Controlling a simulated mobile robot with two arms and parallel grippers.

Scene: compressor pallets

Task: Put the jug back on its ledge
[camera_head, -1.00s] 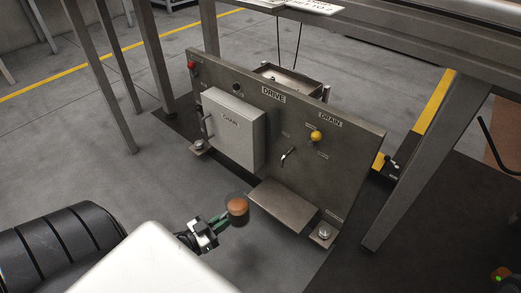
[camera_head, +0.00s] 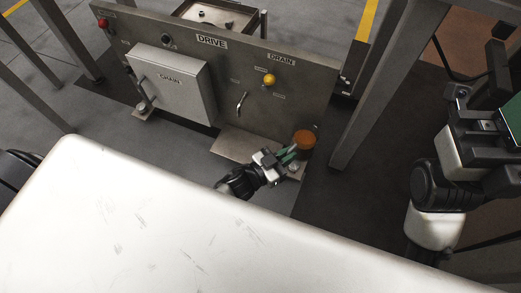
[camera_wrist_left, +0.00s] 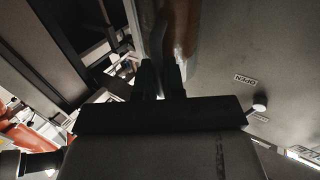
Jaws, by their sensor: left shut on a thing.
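The jug (camera_head: 304,140), with orange-brown contents, is held by my left gripper (camera_head: 289,155). The gripper is shut on it in front of the lower right end of the steel panel. In the left wrist view the jug (camera_wrist_left: 180,35) rises from between the dark fingers. The ledge (camera_head: 236,144) is a bare metal shelf low on the panel. The jug shows to the right of this ledge, over the panel's right foot; its height above the floor is unclear. My right arm is at the right edge, with its gripper (camera_head: 507,118) partly cut off.
The panel (camera_head: 208,62) carries a grey box (camera_head: 172,85), a yellow knob (camera_head: 269,80) and a tap (camera_head: 241,103) above the ledge. A steel post (camera_head: 372,90) stands right of the jug. My white body covers the front.

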